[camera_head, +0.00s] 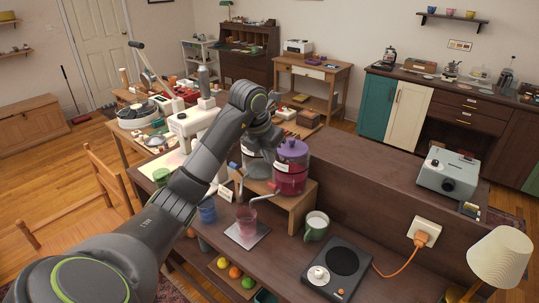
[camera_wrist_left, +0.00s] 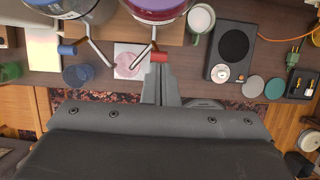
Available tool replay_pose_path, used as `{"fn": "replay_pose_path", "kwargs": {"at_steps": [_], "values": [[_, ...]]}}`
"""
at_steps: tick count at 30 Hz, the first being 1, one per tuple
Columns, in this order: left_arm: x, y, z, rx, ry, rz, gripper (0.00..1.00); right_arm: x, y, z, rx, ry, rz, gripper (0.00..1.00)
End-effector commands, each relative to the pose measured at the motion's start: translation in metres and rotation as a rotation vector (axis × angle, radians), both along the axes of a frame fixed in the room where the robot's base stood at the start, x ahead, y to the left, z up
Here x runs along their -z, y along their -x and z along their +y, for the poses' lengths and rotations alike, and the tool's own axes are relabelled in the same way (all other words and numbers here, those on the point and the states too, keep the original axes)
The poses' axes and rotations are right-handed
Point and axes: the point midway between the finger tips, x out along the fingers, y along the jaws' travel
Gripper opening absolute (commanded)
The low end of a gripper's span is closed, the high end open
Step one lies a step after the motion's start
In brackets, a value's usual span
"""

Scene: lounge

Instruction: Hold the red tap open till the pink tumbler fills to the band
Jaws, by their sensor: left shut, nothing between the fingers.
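The red tap (camera_wrist_left: 159,57) is at the tips of my left gripper (camera_wrist_left: 160,68) in the left wrist view. The gripper is shut with nothing between its fingers; its fingertips look to touch the tap or be just short of it. The tap is on the purple-lidded dispenser (camera_head: 291,167) of red drink, whose thin spout reaches over the pink tumbler (camera_head: 246,219). The tumbler stands upright on a pale square mat (camera_head: 260,234) and shows from above in the left wrist view (camera_wrist_left: 129,66). Its band and fill level are not clear. My right gripper is not in view.
A second dispenser (camera_head: 256,163) with a blue tap (camera_wrist_left: 67,50) stands left on the wooden stand. A blue tumbler (camera_head: 207,211) is left of the mat. A green mug (camera_head: 316,227) and a black hot plate (camera_head: 337,266) are to the right.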

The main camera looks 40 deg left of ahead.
Motion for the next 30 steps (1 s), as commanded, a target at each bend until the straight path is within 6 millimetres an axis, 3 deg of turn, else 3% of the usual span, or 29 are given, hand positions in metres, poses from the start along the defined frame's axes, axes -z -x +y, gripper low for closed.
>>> {"fn": "replay_pose_path", "kwargs": {"at_steps": [16,30], "values": [[0.058,-0.019,-0.002,0.0,0.001,0.003,0.0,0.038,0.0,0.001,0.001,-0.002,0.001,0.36],[0.065,-0.023,-0.002,0.001,0.0,0.001,0.0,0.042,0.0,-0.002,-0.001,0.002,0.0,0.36]]}}
